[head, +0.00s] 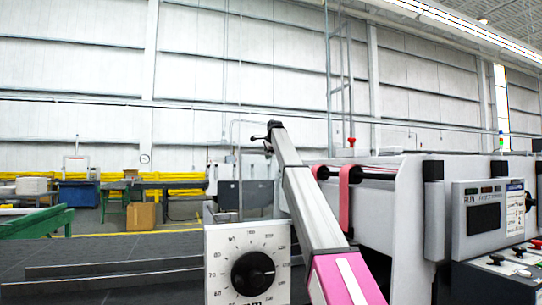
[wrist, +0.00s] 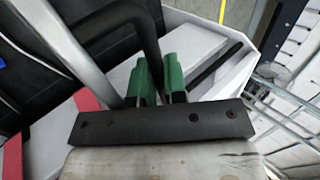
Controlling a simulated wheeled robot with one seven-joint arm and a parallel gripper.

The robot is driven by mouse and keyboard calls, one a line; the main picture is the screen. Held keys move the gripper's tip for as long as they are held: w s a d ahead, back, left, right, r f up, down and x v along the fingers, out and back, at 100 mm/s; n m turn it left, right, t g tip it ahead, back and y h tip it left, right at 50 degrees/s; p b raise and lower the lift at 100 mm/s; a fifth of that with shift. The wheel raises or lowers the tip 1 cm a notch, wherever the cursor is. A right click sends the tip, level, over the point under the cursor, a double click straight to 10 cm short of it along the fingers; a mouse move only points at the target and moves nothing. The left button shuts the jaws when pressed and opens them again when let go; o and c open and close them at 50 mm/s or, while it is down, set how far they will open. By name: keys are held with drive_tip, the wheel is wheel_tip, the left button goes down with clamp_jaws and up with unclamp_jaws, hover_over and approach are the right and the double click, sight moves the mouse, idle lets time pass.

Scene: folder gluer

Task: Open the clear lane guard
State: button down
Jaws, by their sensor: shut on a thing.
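My gripper (head: 268,138) is at the far end of my raised arm in the head view, beside a thin grey tube frame (head: 233,140). In the wrist view my gripper (wrist: 157,80) has two green fingers shut on a bent black bar (wrist: 151,40), which looks like the guard's handle. The bar runs down between the fingers. A silver tube (wrist: 72,50) passes close on their left. The clear panel of the lane guard is hard to make out in either view, so I cannot tell its exact angle.
A white dial box (head: 248,265) stands left of my arm. The machine's white side panel (head: 405,225) and control panel (head: 482,215) are on the right. A pink-red belt (head: 344,190) lies close to my arm. A green frame (head: 35,222) stands far left.

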drive_tip(key=shift+w+a, duration=0.15)
drive_tip(key=shift+w, duration=0.25)
drive_tip(key=shift+f, duration=0.1)
drive_tip(key=c, duration=1.2)
unclamp_jaws()
drive_tip(key=shift+s, duration=0.15)
drive_tip(key=shift+s+r, duration=0.15)
drive_tip(key=shift+r, duration=0.05)
drive_tip(key=v, duration=1)
drive_tip(key=shift+r, duration=0.2)
